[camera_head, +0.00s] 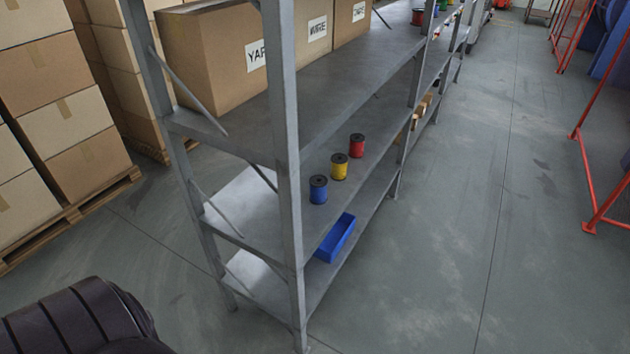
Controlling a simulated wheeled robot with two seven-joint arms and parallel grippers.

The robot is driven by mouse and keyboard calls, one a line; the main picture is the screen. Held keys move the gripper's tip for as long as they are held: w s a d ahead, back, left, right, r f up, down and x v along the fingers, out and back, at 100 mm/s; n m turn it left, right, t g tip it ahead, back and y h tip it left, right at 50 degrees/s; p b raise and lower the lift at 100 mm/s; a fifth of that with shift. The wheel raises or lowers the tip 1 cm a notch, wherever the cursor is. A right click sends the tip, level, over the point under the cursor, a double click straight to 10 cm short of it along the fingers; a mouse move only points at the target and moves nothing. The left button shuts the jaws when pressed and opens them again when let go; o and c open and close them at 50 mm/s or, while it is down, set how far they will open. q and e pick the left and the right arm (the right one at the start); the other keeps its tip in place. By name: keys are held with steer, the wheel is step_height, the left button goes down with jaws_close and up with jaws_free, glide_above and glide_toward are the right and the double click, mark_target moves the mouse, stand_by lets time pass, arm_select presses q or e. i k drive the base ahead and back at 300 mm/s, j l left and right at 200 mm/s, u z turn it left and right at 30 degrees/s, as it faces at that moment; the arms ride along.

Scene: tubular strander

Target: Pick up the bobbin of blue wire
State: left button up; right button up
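The bobbin of blue wire (318,190) stands upright on the middle shelf of a grey metal rack, near the shelf's edge and just right of the near upright. It has dark end flanges. A bobbin of yellow wire (339,167) and a bobbin of red wire (356,146) stand behind it in a row along the same shelf. Nothing touches the blue bobbin. Neither of my grippers shows in the head view. A dark, ribbed rounded shape, which may be part of my arm, is at the lower left corner, well apart from the rack.
The rack's near upright (288,150) stands left of the bobbins, with another shelf above them. A blue bin (335,238) sits on the shelf below. Cardboard boxes (240,55) fill the upper shelf. Stacked cartons stand on pallets at left. The floor (450,230) right of the rack is clear.

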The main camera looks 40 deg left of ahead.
mark_target(318, 183)
steer(key=i+l+u, duration=0.1)
steer(key=i+u, duration=0.15)
steer(key=u, duration=0.2)
steer(key=i+l+u, duration=0.15)
steer(key=u, duration=0.25)
steer(key=i+l+u, duration=0.2)
steer(key=u, duration=0.25)
